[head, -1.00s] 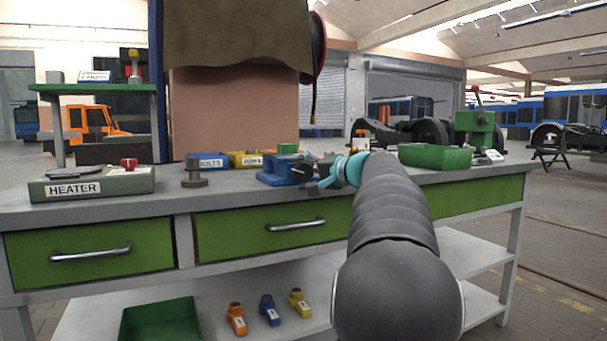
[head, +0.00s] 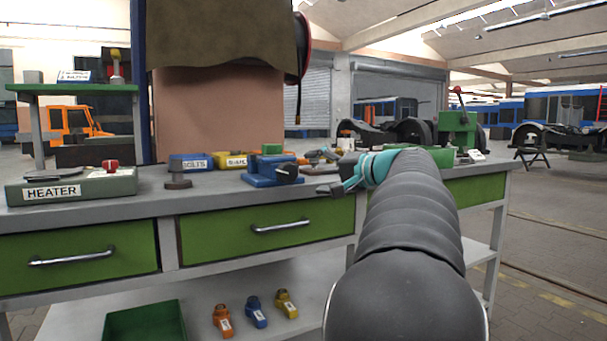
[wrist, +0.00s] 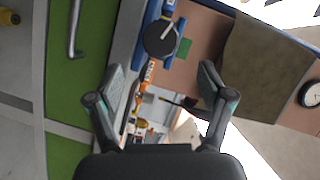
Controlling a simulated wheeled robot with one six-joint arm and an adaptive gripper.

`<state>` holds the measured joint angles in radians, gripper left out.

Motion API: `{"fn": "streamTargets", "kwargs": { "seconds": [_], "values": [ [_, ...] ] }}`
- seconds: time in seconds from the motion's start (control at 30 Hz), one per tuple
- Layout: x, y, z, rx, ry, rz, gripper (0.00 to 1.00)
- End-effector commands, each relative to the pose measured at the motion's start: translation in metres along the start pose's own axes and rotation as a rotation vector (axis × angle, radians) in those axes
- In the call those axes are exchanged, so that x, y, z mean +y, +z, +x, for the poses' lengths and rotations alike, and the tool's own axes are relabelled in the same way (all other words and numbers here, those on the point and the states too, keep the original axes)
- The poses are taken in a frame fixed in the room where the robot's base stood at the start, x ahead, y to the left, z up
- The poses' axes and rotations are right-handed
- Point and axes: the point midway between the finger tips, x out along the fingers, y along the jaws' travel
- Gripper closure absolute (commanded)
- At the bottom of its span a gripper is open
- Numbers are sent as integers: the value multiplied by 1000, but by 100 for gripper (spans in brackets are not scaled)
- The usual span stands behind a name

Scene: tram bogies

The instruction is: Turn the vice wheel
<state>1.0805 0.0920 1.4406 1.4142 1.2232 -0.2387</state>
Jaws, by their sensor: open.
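The blue vice (head: 262,180) stands on the bench top, left of my gripper in the head view. Its round dark wheel (head: 288,173) faces the right front. In the wrist view the wheel (wrist: 161,38) is a black disc with a pale mark, beyond and between the fingertips, in front of the blue vice body (wrist: 150,12). My gripper (head: 337,188) is to the right of the wheel with a gap, over the bench's front edge. In the wrist view my gripper (wrist: 161,68) has its two fingers wide apart, with nothing between them.
A green block (head: 272,149) is at the vice's top or just behind it. A yellow bin (head: 236,161), a blue bolts bin (head: 190,163) and the heater (head: 72,188) are farther left. Loose tools (head: 318,158) lie behind the gripper.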

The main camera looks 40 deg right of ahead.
Motion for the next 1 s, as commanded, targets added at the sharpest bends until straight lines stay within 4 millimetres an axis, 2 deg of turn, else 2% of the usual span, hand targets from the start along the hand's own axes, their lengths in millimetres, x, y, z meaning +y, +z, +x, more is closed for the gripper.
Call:
{"fn": "streamTargets", "kwargs": {
  "seconds": [0.1,0.2,0.8,0.9,0.97,1.0],
  "values": [
    [0,0,-13,2,0,-1,20],
    [0,0,-18,0,-1,-1,20],
    [0,2,-18,-4,2,-1,20],
    [0,19,-9,-30,25,-5,20],
    [1,40,1,-62,55,-13,20],
    [3,60,9,-92,82,-20,20]
  ]
}}
